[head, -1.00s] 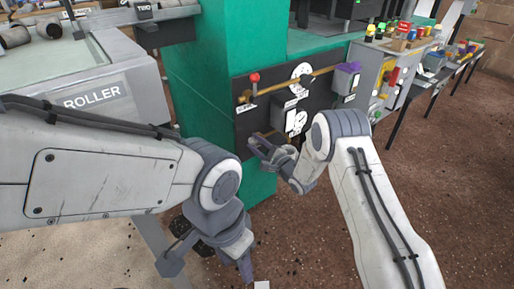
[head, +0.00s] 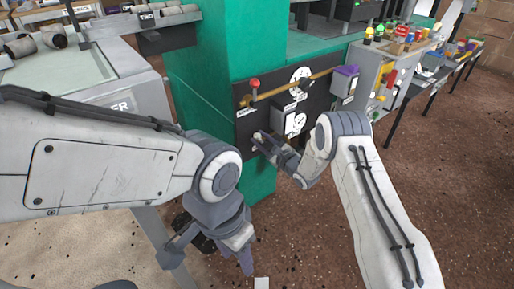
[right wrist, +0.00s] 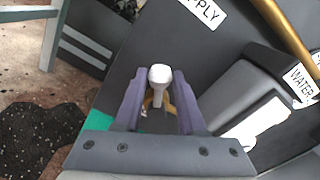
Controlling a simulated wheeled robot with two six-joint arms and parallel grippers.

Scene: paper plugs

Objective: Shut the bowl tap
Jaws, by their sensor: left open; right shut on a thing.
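A tap with a white handle and a brass-coloured body (right wrist: 160,76) shows in the right wrist view, low on the dark panel (head: 322,100). My right gripper (head: 262,141) is shut on its handle, one finger on each side. In the head view the gripper hides this tap, and I cannot read a label for it. A second tap, with a red knob (head: 254,83), stands on the brass pipe above and is apart from my gripper. My left gripper (head: 211,262) is open and empty, pointing down in front of the green post.
The green post (head: 205,70) carries the panel. A grey box labelled WATER (right wrist: 255,95) is right of the held tap in the right wrist view. The roller bench (head: 125,75) is at left, and a bench of coloured parts (head: 400,55) at right. Floor is clear at lower right.

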